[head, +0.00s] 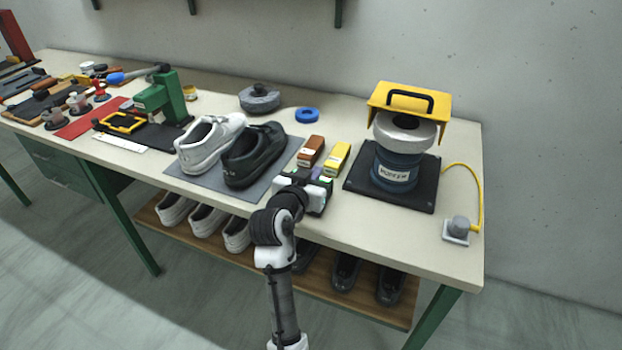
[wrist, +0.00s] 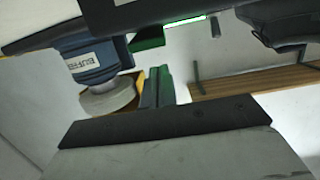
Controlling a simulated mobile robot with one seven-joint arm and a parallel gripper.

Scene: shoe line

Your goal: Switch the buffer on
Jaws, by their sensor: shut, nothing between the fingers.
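The buffer (head: 396,168) stands at the right of the bench on a black base plate. It has a blue labelled body, a grey wheel and a yellow hood with a black handle. In the wrist view the buffer (wrist: 95,60) shows at upper left, tilted. A grey knob on a small pale plate (head: 458,229) sits near the bench's right end, joined by a yellow cable (head: 480,195). Its on or off position cannot be made out. My gripper (head: 318,190) is shut and empty, left of the buffer's base and away from the knob. The green fingers show in the wrist view (wrist: 157,88).
A brown block (head: 311,151) and a yellow block (head: 336,159) lie just beyond my gripper. A white shoe (head: 208,142) and a black shoe (head: 254,155) stand on a grey mat to the left. The bench front between my gripper and the knob is clear.

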